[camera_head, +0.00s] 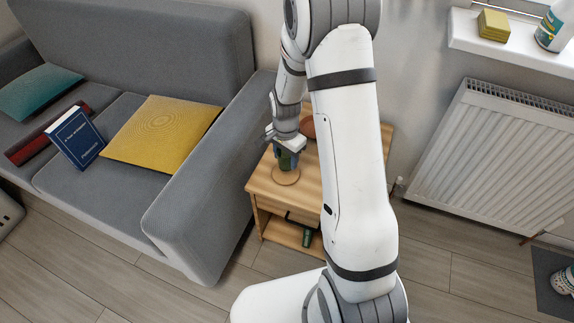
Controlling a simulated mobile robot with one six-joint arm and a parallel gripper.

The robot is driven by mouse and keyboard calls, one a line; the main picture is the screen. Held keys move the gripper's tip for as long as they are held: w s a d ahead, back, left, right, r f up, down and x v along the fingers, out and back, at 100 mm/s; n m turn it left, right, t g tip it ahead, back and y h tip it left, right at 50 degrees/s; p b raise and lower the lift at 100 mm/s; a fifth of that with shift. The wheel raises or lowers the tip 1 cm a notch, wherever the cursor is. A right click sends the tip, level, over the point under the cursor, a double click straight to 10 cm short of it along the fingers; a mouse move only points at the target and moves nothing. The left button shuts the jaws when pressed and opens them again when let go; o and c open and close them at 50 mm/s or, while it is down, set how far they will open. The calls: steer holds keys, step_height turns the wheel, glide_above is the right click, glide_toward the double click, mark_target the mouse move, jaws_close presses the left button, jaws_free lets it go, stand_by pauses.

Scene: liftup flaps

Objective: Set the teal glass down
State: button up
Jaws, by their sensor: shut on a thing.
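My gripper (287,148) points down over a small wooden side table (263,192) and is shut on the teal glass (287,160). The glass looks dark green-teal and upright, its upper part covered by the fingers. Directly below it is a round tan coaster (286,176) on the table top. I cannot tell whether the glass touches the coaster or hangs just above it.
A reddish-brown round thing (308,128) sits behind on the table, partly hidden by my arm. A dark green object (307,237) is on the lower shelf. The grey sofa (185,215) stands close left, a radiator (490,150) right.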

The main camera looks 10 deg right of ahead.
mark_target(286, 163)
steer(key=shift+f+b, duration=0.35)
steer(key=shift+f, duration=1.2)
steer(key=shift+f, duration=0.1)
steer(key=shift+f, duration=0.15)
steer(key=o, duration=1)
